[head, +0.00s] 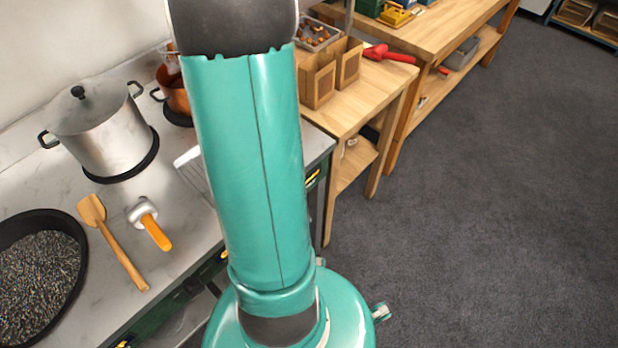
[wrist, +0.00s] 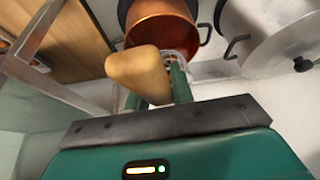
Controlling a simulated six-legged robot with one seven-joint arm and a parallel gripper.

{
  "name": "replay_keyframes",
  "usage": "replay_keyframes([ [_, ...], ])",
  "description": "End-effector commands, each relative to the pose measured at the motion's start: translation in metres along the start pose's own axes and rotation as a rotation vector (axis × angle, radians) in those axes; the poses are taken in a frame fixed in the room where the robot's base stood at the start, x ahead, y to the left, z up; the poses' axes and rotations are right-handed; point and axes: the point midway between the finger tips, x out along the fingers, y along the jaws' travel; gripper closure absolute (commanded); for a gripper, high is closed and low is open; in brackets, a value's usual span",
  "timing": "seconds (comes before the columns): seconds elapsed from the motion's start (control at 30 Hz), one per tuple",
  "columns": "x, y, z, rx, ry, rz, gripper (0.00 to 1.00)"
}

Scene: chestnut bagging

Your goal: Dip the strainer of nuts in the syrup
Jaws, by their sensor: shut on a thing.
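My gripper (wrist: 156,86) is shut on the wooden handle (wrist: 140,70) of the strainer in the wrist view. Part of the strainer's wire basket (wrist: 181,58) shows behind the handle, with brown nuts in it. The copper pot (wrist: 160,28) is just beyond the basket. In the head view, my arm hides my gripper and most of the strainer. A bit of the basket (head: 169,58) shows left of my arm, just above the copper pot (head: 175,97). The syrup is not clearly visible.
A lidded steel pot (head: 105,135) stands left of the copper pot. A wooden spatula (head: 112,240), an orange-handled tool (head: 152,228) and a black pan (head: 38,262) lie nearer. A wire rack (head: 192,172) is partly behind my arm. Paper bags (head: 318,82) stand on the wooden table.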

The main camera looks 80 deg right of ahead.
Motion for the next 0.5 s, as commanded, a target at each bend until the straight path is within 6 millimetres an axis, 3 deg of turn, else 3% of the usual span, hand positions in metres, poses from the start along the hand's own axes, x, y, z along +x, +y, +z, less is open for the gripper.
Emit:
replay_keyframes([
  [0.5,-0.036,0.000,-0.017,0.000,0.003,0.001,1.00],
])
